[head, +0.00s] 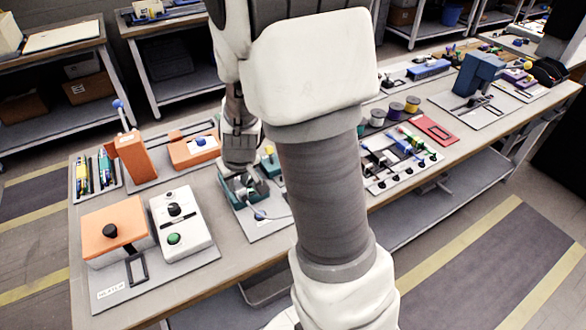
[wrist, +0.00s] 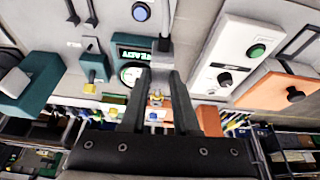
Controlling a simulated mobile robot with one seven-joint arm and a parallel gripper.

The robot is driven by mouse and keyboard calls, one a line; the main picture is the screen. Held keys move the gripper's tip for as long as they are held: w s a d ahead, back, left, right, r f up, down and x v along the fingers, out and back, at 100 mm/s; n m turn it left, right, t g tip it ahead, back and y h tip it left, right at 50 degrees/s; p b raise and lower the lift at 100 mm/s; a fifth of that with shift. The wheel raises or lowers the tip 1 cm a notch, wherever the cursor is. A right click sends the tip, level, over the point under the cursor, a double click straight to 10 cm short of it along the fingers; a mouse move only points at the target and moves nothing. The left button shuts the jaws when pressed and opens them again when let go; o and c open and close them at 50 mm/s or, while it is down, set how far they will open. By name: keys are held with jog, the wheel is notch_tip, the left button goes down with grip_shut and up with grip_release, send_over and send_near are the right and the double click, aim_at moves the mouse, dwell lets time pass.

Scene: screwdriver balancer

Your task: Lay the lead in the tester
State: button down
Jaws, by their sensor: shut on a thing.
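The tester appears to be the small teal unit (head: 236,187) on a light plate, left of centre in the head view. In the wrist view its teal face (wrist: 130,42) carries partly hidden lettering and a round dial. My gripper (head: 240,172) points down over this unit. In the wrist view my gripper (wrist: 162,68) is shut on a narrow grey piece (wrist: 163,45), seemingly the lead, between the fingertips beside the dial. The fingers hide much of it, and I cannot tell whether it touches the unit. A blue knob (head: 260,215) sits at the plate's front.
A white box (head: 181,222) with black and green buttons and an orange box (head: 112,232) stand close to the left. An orange upright block (head: 132,158) is behind them. Small parts (head: 403,145) crowd the bench to the right. My arm blocks the middle of the head view.

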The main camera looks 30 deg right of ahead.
jog(key=s+d+f, duration=0.2)
jog(key=d+f, duration=0.1)
jog(key=d, duration=1.2)
jog(key=f+b, duration=0.5)
jog(key=shift+s+d+f, duration=0.1)
jog(key=shift+s+f, duration=0.1)
jog(key=shift+f, duration=0.15)
jog(key=shift+f+b, duration=0.7)
jog(key=shift+b, duration=0.45)
jog(key=shift+f+b, duration=0.6)
jog(key=shift+b, duration=0.25)
jog(key=c, duration=0.6)
grip_release()
jog(key=shift+r, duration=0.1)
jog(key=p+v, duration=0.3)
jog(key=v, duration=1.4)
jog(key=shift+s, duration=0.2)
